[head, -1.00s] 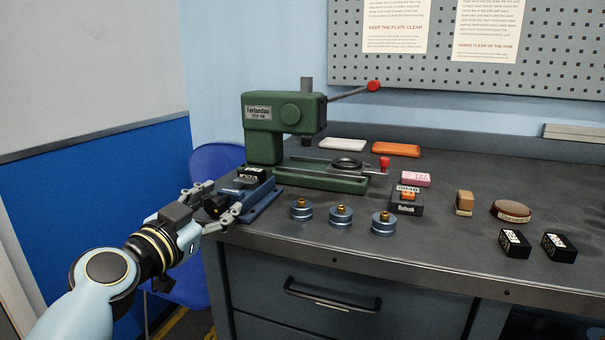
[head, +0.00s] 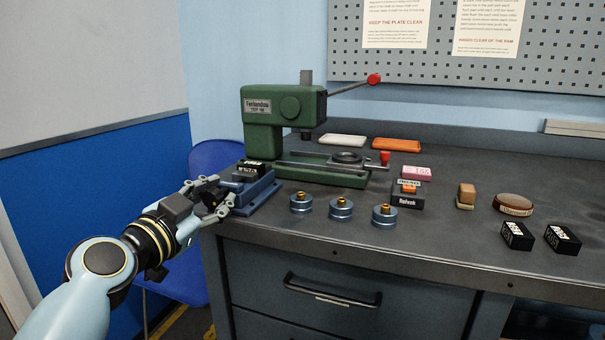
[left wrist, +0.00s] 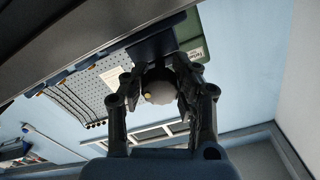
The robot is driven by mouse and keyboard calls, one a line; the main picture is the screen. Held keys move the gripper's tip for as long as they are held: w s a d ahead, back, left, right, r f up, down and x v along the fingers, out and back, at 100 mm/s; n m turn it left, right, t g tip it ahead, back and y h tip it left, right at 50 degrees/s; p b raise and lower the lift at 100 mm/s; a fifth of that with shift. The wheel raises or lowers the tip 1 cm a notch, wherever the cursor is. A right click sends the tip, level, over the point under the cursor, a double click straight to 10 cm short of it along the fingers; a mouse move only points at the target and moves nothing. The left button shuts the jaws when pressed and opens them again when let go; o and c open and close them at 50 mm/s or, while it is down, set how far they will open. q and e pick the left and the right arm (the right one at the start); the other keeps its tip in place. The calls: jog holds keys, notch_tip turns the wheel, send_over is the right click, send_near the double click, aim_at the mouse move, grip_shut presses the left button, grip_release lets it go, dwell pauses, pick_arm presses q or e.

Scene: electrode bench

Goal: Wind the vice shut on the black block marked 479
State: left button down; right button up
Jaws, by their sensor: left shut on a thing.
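The blue vice (head: 258,192) sits at the left front corner of the bench. A black block (head: 251,168) with a white label sits in its jaws; the label is too small to read surely. My left gripper (head: 216,194) is at the vice's near left end, shut on the dark round vice handle (head: 208,199). In the left wrist view the handle (left wrist: 160,90) shows as a round knob between the two fingers, with a small brass-coloured spot. Whether the jaws touch the block on both sides I cannot tell. My right gripper is not in view.
A green press (head: 285,120) with a red-knobbed lever stands just behind the vice. Several blue-grey round holders (head: 341,208) stand along the front. Two more black blocks (head: 517,236) lie at the right.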

pick_arm(q)
jog(key=shift+f+m+b, duration=0.2)
jog(key=shift+m+b, duration=0.7)
jog(key=shift+b, duration=0.1)
jog(key=c, duration=1)
grip_release()
jog(key=shift+r, duration=0.15)
jog(key=shift+v, duration=3.6)
jog(key=shift+r, duration=0.1)
